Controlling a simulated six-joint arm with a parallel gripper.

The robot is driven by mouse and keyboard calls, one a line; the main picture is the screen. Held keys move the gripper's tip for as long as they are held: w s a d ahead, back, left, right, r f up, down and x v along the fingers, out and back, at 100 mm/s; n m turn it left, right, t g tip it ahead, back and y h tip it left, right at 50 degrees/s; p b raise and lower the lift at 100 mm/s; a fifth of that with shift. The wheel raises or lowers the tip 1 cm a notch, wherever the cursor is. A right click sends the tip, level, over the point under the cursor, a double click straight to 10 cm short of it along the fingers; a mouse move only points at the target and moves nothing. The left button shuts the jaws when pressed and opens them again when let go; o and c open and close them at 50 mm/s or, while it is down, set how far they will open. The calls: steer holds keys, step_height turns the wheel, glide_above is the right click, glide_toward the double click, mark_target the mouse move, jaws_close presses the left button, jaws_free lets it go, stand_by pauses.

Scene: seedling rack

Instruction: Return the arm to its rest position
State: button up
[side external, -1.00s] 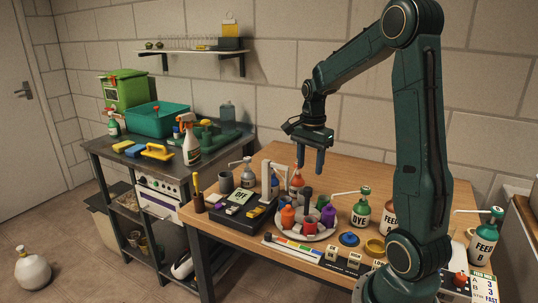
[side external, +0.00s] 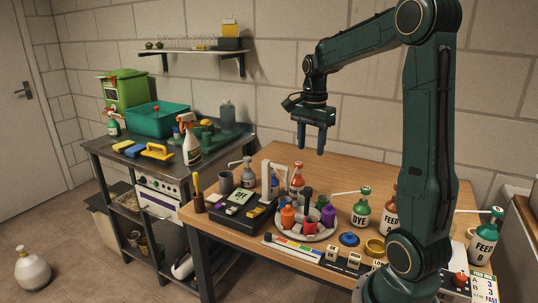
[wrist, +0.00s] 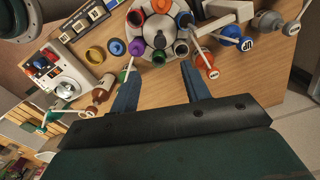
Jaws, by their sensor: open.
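My gripper (side external: 312,138) hangs in the air above the back part of the wooden table (side external: 350,172), pointing down. Its two blue fingers are apart with nothing between them. In the wrist view the open fingers of my gripper (wrist: 162,88) also show empty, with bare table between them. The round grey tray (side external: 318,236) with several coloured bottles stands on the table below and in front of my gripper, well clear of it.
A green-capped DYE bottle (side external: 361,207) and a FEED bottle (side external: 485,238) have long spouts. A dark scale (side external: 238,207) reading OFF is at the table's left. A wall shelf (side external: 195,52) with small items is at the back left. The air around my gripper is free.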

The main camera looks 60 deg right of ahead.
steer(key=s+a+r+n+t+h, duration=0.1)
steer(key=a+r+n, duration=0.1)
steer(key=a+n, duration=0.4)
steer(key=s+a+r+n+t, duration=0.1)
steer(key=s+a+r+n, duration=0.15)
steer(key=a, duration=0.55)
steer(key=s+a+f+n+t+y, duration=0.1)
steer(key=s+a+n+t, duration=0.2)
steer(key=s+a+n, duration=0.4)
steer(key=a+n, duration=0.3)
steer(key=n, duration=0.2)
steer(key=shift+s+f+t, duration=0.2)
steer(key=shift+s+t, duration=0.1)
